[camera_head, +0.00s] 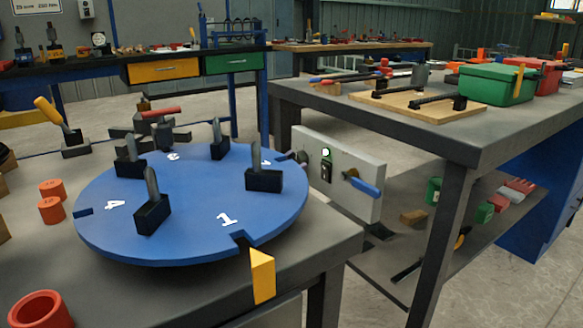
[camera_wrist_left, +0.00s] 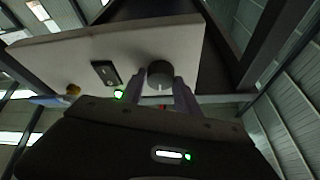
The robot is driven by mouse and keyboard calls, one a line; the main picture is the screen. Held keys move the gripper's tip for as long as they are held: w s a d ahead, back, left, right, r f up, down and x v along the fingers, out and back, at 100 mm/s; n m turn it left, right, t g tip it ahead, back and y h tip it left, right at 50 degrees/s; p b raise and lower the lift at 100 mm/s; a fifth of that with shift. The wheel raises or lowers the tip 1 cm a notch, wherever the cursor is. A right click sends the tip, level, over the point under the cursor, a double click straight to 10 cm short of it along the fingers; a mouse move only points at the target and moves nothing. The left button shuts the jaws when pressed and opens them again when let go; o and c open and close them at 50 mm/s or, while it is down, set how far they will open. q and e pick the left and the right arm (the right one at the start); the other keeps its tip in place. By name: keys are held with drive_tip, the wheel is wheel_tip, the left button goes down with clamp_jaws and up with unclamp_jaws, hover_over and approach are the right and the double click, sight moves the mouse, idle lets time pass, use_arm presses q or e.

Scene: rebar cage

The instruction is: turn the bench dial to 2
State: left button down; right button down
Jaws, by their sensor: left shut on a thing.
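The bench dial (camera_wrist_left: 160,72) is a dark round knob on a pale panel (camera_wrist_left: 120,50). A small light mark shows on it in the left wrist view; no numbers are legible around it. My left gripper (camera_wrist_left: 161,84) has one finger on each side of the dial and is shut on it. In the head view the panel (camera_head: 362,166) hangs at the bench's side, with a dark knob-like shape at its left end that I take for the dial (camera_head: 301,157). I cannot make out my left gripper clearly there. My right gripper is in neither view.
The panel also carries a lit green lamp (camera_head: 326,153), a black switch (camera_head: 327,173) and a blue-handled lever (camera_head: 363,187). A numbered blue turntable (camera_head: 190,205) with upright tools stands close left of the panel. A grey bench (camera_head: 490,140) stands behind it.

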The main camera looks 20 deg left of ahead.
use_arm(q)
drive_tip(key=m+g, duration=0.1)
drive_tip(key=m, duration=0.1)
drive_tip(key=m+g+h, duration=0.1)
drive_tip(key=m, duration=0.1)
drive_tip(key=m+g+h+p, duration=0.1)
drive_tip(key=m, duration=0.1)
drive_tip(key=shift+w+a+r+m, duration=0.15)
drive_tip(key=shift+a+r+m, duration=0.1)
drive_tip(key=shift+m, duration=0.15)
drive_tip(key=m+g+p, duration=0.1)
drive_tip(key=m, duration=0.1)
drive_tip(key=m+g+p, duration=0.1)
drive_tip(key=m, duration=0.1)
drive_tip(key=shift+r+m+h+p, duration=0.15)
drive_tip(key=shift+m+h+p, duration=0.15)
drive_tip(key=shift+p, duration=0.05)
drive_tip(key=shift+a+m+g+p, duration=0.1)
drive_tip(key=shift+m+g+p, duration=0.3)
drive_tip(key=shift+m+p, duration=0.5)
drive_tip(key=shift+m, duration=0.4)
drive_tip(key=c, duration=0.9)
unclamp_jaws()
